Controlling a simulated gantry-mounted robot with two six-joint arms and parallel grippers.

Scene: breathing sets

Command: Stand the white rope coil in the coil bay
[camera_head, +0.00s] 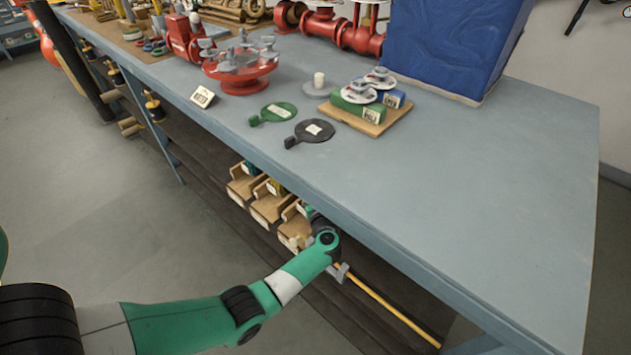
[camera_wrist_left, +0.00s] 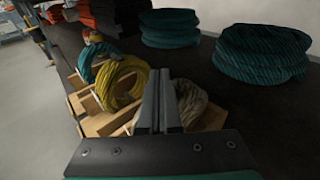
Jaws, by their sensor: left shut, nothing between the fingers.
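In the left wrist view, the pale white-tan rope coil (camera_wrist_left: 192,101) is behind my fingers. It appears to stand upright in the nearest wooden bay (camera_wrist_left: 213,118). My left gripper (camera_wrist_left: 158,90) is shut and empty in front of it. The fingers hide the coil's left part, and I cannot tell whether they touch it. A yellow coil (camera_wrist_left: 122,72) and a teal coil (camera_wrist_left: 92,62) stand in neighbouring bays. In the head view, the wooden bays (camera_head: 270,209) sit under the bench edge. There my wrist covers the nearest bay's surroundings and the white coil is not clear. My right gripper is out of view.
Teal rope stacks (camera_wrist_left: 262,55) lie on the dark shelf, with another stack (camera_wrist_left: 170,28) further left. The blue-grey bench top (camera_head: 480,190) is above the bays. A yellow rod (camera_head: 390,306) runs below its front edge. The bench top's right part is clear.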

